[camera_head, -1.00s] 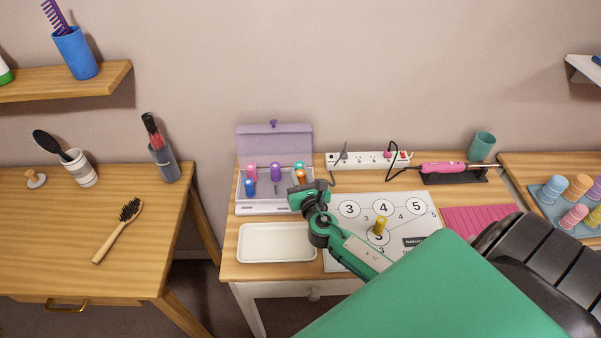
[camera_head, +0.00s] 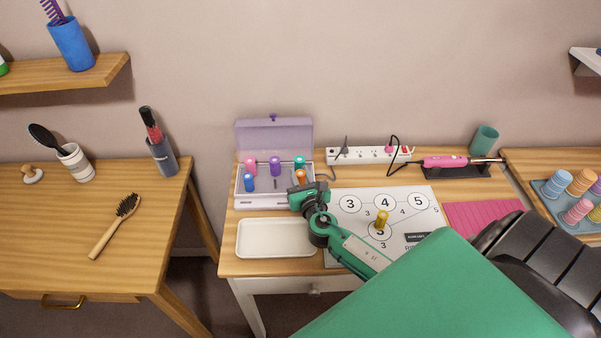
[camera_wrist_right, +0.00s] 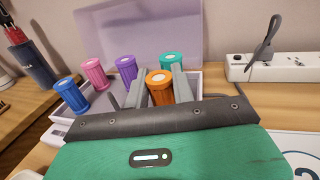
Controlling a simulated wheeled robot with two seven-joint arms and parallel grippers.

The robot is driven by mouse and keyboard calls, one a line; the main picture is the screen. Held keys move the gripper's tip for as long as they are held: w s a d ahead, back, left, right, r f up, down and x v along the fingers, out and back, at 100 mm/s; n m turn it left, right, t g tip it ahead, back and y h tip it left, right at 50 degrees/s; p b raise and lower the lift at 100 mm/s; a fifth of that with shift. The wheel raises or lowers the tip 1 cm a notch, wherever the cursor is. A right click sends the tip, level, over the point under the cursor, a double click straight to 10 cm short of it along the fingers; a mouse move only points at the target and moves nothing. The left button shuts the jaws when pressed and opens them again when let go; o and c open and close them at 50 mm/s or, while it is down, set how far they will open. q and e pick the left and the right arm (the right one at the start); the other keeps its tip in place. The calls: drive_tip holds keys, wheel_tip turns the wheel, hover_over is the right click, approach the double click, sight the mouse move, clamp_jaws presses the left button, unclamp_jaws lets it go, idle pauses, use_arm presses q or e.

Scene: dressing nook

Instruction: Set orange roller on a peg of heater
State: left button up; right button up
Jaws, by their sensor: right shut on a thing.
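The heater (camera_head: 264,203) is a pale lilac box with its lid (camera_head: 273,136) raised, at the back left of the small table. My right gripper (camera_head: 301,183) is at its front right corner, shut on the orange roller (camera_head: 301,174). In the right wrist view the orange roller (camera_wrist_right: 160,92) stands about upright between the two grey fingers. Its lower end is hidden behind the gripper body, so I cannot tell whether it is on a peg. Pink (camera_head: 250,162), purple (camera_head: 275,162), teal (camera_head: 299,161) and blue (camera_head: 249,183) rollers stand in the heater. My left gripper is not in view.
A white tray (camera_head: 275,252) lies in front of the heater. The teal roller stands close behind the orange one.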

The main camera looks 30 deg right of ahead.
drive_tip(key=shift+f, duration=0.3)
drive_tip(key=o, duration=1)
drive_tip(key=shift+r, duration=0.1)
drive_tip(key=shift+o, duration=0.2)
